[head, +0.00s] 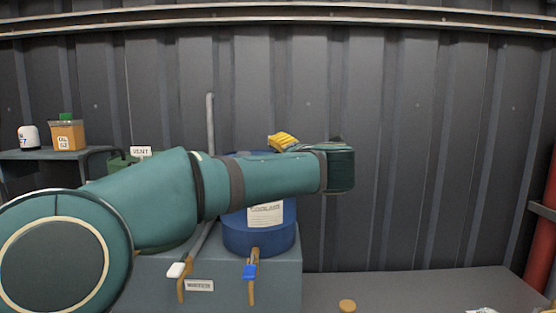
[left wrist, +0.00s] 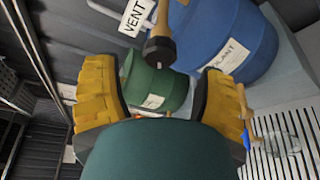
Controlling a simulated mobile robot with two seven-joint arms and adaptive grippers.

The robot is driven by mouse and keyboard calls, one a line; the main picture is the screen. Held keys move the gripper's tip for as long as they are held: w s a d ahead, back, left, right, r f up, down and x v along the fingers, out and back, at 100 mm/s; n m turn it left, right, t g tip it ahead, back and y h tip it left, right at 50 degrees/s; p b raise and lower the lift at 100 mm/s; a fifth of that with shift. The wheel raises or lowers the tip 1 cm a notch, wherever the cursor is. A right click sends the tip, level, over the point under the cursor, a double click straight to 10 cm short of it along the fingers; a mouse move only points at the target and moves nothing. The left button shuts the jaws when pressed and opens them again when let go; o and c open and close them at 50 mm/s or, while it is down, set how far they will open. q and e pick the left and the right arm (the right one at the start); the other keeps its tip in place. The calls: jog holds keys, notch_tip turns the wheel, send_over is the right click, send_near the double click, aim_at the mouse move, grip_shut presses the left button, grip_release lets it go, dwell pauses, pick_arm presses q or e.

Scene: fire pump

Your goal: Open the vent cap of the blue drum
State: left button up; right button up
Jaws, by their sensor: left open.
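The blue drum (head: 258,238) stands on a grey box behind my left arm, which hides its upper part. Its side and label also show in the left wrist view (left wrist: 225,40), beyond the right finger. My left gripper (left wrist: 160,78) is open, with yellow fingers spread and nothing gripped. In the head view only a yellow finger of the left gripper (head: 283,140) shows above the drum. A tan rod with a black end (left wrist: 160,48) points between the fingers, apart from them. A "VENT" sign (left wrist: 135,16) is beside it. I cannot make out the vent cap. My right gripper is not in view.
A green drum (left wrist: 150,82) is beyond the fingers, beside the blue drum. The grey box (head: 278,280) has a white-ended and a blue-ended lever on its front. A shelf (head: 92,158) at left holds containers. A red pipe (head: 545,225) stands at far right.

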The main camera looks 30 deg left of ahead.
pick_arm(q)
jog(key=v, duration=0.6)
jog(key=shift+f, duration=0.15)
dwell(0.3)
